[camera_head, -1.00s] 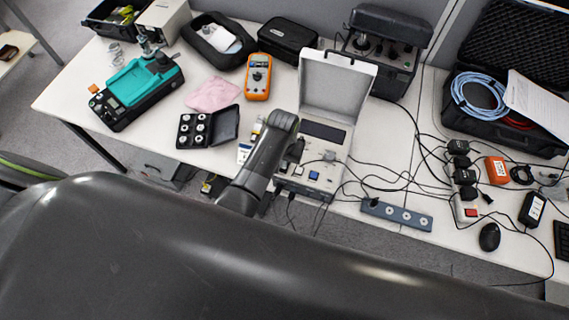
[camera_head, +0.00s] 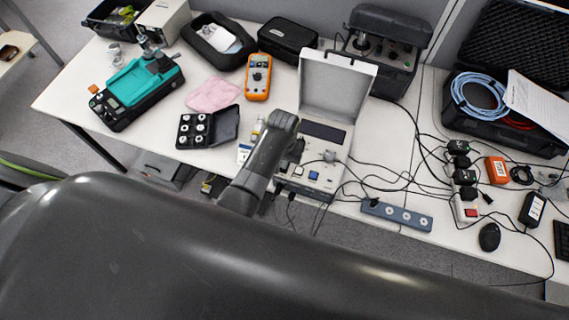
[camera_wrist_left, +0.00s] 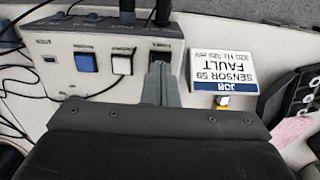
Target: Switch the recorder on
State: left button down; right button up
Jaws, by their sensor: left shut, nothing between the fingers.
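The recorder (camera_head: 325,182) is a pale box with its lid (camera_head: 335,85) open, standing at the table's front edge. In the left wrist view its front panel (camera_wrist_left: 62,75) shows a blue button (camera_wrist_left: 86,62), a white button (camera_wrist_left: 122,65) and a black rocker switch (camera_wrist_left: 160,48). My left gripper (camera_wrist_left: 157,72) is shut and empty. Its tips are at the lower edge of the black switch and partly cover it; I cannot tell whether they touch. In the head view my left gripper (camera_head: 285,165) is over the recorder's left front, mostly hidden by its arm. My right gripper is out of view.
A job card (camera_wrist_left: 222,72) reading "SENSOR 59 FAULT" lies beside the recorder. A black case of round parts (camera_head: 200,128) and an orange multimeter (camera_head: 258,77) stand to the left. Cables and a power strip (camera_head: 466,209) fill the right.

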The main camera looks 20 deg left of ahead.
pick_arm(q)
jog(key=shift+f+b, duration=0.6)
jog(key=shift+f, duration=0.4)
dwell(0.9)
jog(key=shift+s+r, duration=0.1)
notch_tip(320, 180, up, 2)
jog(key=p, duration=0.3)
jog(key=shift+r, duration=2.45)
